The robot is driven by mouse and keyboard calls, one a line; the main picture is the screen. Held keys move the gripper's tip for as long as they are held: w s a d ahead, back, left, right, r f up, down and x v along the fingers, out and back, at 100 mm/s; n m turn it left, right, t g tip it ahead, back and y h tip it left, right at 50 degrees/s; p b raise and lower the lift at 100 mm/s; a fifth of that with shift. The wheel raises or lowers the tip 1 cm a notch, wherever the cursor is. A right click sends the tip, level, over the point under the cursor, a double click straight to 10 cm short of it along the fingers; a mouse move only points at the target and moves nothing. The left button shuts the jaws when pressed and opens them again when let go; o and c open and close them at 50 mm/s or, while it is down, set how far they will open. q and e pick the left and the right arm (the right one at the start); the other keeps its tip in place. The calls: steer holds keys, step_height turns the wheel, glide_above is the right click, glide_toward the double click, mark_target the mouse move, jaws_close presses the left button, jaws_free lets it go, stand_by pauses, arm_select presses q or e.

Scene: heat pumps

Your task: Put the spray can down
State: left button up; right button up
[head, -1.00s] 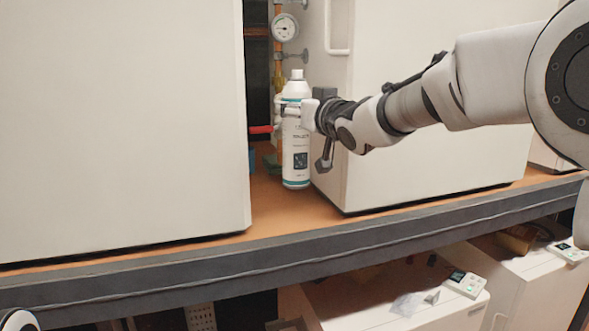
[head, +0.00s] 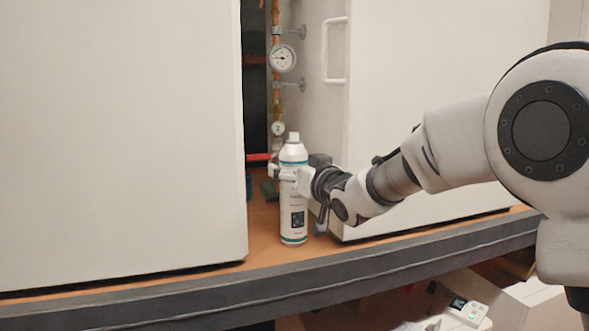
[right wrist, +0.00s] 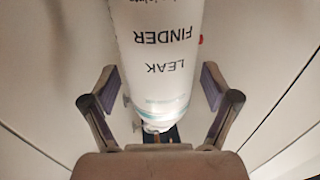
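The spray can (head: 293,205) is white with teal bands and a pale cap. It is upright over the orange worktop (head: 264,228), between two large white cabinets. Its base is at or very near the worktop; I cannot tell for certain that it touches. My right gripper (head: 288,176) is around the can's upper part, with a finger on either side. In the right wrist view the can (right wrist: 160,45) fills the space between my fingertips (right wrist: 160,85), with the words LEAK FINDER upside down. My left gripper is out of view.
White cabinets stand at left (head: 120,140) and right (head: 440,80), the right one with a handle (head: 328,50). Behind the can are a copper pipe with a pressure gauge (head: 283,58) and a red lever (head: 258,157). The worktop's dark front edge (head: 200,306) runs below.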

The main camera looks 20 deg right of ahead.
steer(key=shift+r, duration=0.25)
steer(key=s+d+p, duration=0.2)
steer(key=s+p, duration=0.2)
steer(key=s, duration=0.7)
steer(key=shift+s+d+f, duration=0.15)
steer(key=shift+s, duration=0.25)
jaws_close()
